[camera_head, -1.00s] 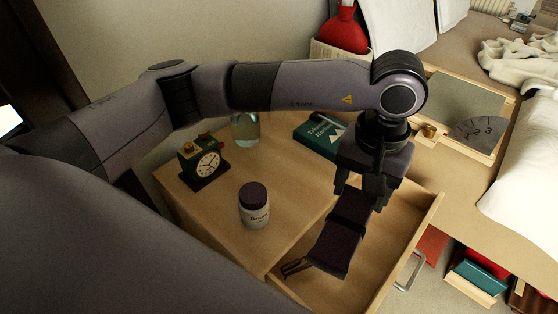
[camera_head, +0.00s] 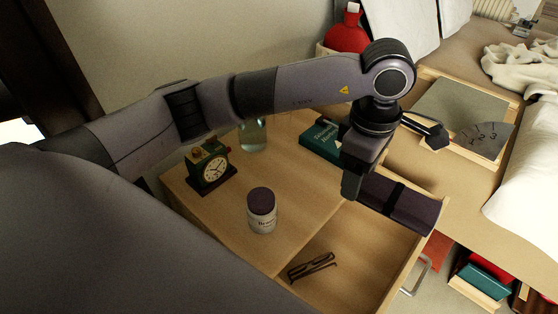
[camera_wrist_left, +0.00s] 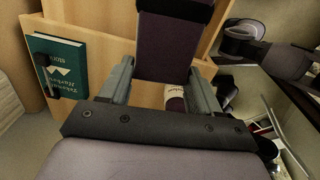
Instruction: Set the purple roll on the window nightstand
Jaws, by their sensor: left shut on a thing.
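The purple roll (camera_head: 408,205), dark with a black strap, is held by my left gripper (camera_head: 356,182). It extends to the right over the right part of an open drawer (camera_head: 345,262). In the left wrist view the roll (camera_wrist_left: 172,45) lies beyond the two fingertips of my left gripper (camera_wrist_left: 165,85), which is shut on it. Below is a light wooden nightstand (camera_head: 225,222); I cannot tell from these frames whether it is the window one. My right gripper is not in view.
Glasses (camera_head: 312,266) lie in the drawer. Bare wood shows between the clock and bottle. A desk-like surface (camera_head: 440,185) is at right.

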